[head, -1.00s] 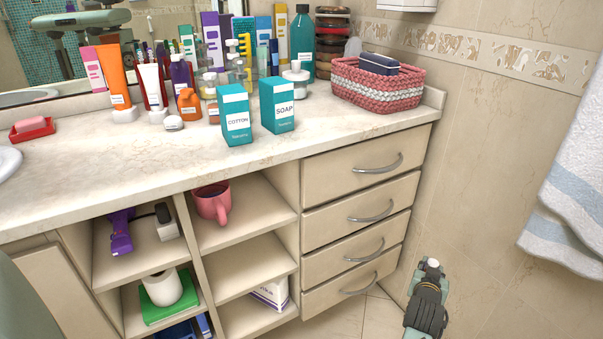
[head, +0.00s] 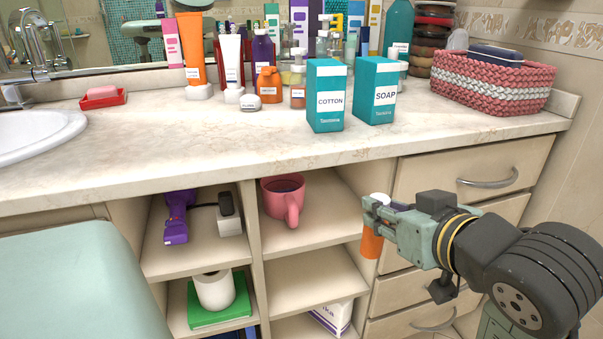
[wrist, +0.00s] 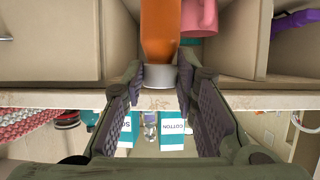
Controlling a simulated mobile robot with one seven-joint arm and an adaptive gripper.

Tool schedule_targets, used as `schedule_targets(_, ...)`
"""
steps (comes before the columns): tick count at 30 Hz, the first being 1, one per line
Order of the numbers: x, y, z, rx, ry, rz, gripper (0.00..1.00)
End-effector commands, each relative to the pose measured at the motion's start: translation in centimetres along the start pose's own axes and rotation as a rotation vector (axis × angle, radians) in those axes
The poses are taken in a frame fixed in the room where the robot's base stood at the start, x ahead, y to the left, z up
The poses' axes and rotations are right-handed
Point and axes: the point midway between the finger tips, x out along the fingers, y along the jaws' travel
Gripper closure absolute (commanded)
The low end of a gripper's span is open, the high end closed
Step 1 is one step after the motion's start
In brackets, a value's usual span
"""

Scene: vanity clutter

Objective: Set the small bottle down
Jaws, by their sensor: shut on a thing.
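The small bottle, an orange one with a whitish cap, hangs in the air in the head view (head: 372,244), roughly upright with its cap up. My gripper (head: 374,214) is shut on it near the cap, below the countertop edge and in front of the open shelves and drawers. In the wrist view, which looks upside down, the orange body (wrist: 160,28) points away and the cap sits between the finger pads of my gripper (wrist: 162,82). The countertop (head: 230,145) is above and behind the bottle. Nothing is seen under the bottle.
Teal COTTON (head: 326,95) and SOAP (head: 375,90) boxes stand near the counter's front, with bottles and tubes behind. A woven basket (head: 490,85) stands right. The front-left counter is clear. A pink mug (head: 283,200) stands on the upper shelf; the shelf below (head: 312,283) is bare.

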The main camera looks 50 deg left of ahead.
Motion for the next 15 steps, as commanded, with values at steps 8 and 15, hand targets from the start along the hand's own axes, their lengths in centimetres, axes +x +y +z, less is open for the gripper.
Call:
schedule_targets(8, 2.2, 0.0, -1.1, 0.007, -0.003, -0.017, 1.0)
schedule_targets(15, 3.6, 0.6, -1.8, 0.01, -0.001, -0.017, 1.0)
